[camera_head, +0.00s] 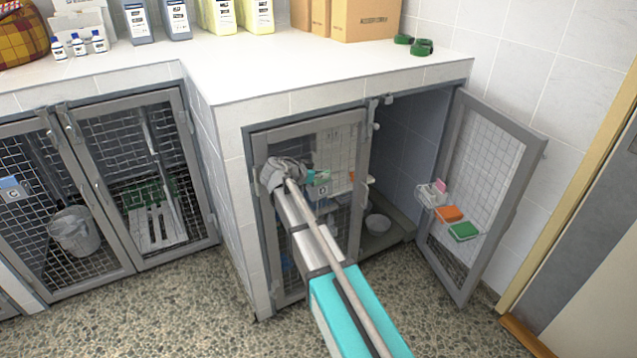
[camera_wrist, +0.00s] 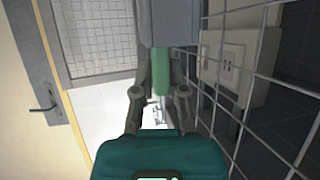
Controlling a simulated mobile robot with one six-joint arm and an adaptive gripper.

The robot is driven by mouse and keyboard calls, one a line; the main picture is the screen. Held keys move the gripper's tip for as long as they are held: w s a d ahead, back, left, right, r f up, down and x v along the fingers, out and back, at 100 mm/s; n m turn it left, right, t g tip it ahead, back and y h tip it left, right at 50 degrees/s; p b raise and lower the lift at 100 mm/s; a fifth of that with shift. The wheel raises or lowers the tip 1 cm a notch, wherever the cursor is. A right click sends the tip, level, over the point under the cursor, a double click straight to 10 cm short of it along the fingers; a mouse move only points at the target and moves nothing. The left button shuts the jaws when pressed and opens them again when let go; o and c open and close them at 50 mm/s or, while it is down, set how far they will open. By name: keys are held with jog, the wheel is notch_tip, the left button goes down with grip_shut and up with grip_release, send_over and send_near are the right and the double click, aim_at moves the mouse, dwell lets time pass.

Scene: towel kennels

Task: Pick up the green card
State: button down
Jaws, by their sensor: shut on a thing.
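The green card (camera_head: 319,178) shows as a small teal-green and white piece at the mesh of the closed kennel door in the head view. My gripper (camera_head: 304,175) is right beside it, in front of that door. In the wrist view the two fingers of my gripper (camera_wrist: 160,92) are shut on a green piece (camera_wrist: 162,72), seen nearly edge-on. A grey block stands directly beyond and above it and hides part of it. Whether the card is clear of the door cannot be told.
The closed door's mesh (camera_wrist: 265,85) runs close along the right in the wrist view. A bowl (camera_head: 378,223) is inside. The worktop (camera_head: 300,68) overhangs; the floor is clear.

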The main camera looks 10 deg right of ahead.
jog(key=shift+r, duration=0.15)
notch_tip(320, 180, up, 7)
jog(key=p, duration=0.7)
jog(key=shift+r, duration=0.1)
jog(key=s+a, duration=0.4)
jog(key=a, duration=0.4)
jog(key=s+a, duration=0.5)
jog(key=a, duration=0.2)
jog(key=shift+a+f, duration=0.25)
jog(key=shift+a, duration=0.1)
